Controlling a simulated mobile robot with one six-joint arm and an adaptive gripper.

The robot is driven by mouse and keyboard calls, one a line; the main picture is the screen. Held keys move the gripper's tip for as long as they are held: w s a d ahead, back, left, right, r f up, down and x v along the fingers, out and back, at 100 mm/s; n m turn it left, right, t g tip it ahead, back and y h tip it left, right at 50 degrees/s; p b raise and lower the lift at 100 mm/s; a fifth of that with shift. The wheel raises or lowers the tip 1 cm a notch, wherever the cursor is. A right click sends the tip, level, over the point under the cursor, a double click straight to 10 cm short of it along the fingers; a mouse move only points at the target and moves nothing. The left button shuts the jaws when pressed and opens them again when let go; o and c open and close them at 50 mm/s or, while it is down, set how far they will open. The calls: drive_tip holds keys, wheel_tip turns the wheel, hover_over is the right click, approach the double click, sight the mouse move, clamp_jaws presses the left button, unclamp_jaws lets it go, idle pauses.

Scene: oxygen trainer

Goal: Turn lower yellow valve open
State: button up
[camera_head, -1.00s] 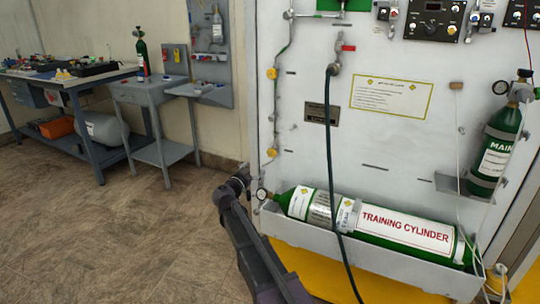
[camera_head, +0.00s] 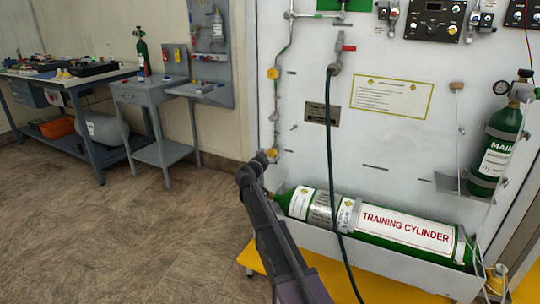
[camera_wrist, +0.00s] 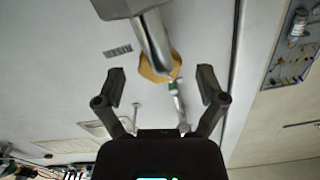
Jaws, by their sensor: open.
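The lower yellow valve (camera_head: 271,152) is on the left side of the white panel, on the thin pipe line above the left end of the training cylinder. In the wrist view the yellow knob (camera_wrist: 147,70) lies ahead of my gripper (camera_wrist: 161,82), between its two spread fingers. A metal fitting covers part of the knob there. My gripper is open and empty, with no clear contact on the knob. In the head view my dark arm reaches up to the valve, and my gripper (camera_head: 260,162) is small and partly hidden there.
An upper yellow valve (camera_head: 273,73) sits higher on the same pipe. The green training cylinder (camera_head: 390,229) lies in a tray just below and to the right. A dark hose (camera_head: 328,150) hangs in front of the panel. The floor on the left is clear.

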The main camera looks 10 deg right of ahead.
drive_tip(key=shift+w+d, duration=0.25)
drive_tip(key=shift+w, duration=0.1)
drive_tip(key=c, duration=1.1)
drive_tip(key=shift+c, duration=0.2)
drive_tip(key=shift+n, duration=0.3)
drive_tip(key=shift+w+n, duration=0.15)
drive_tip(key=shift+n, duration=2.65)
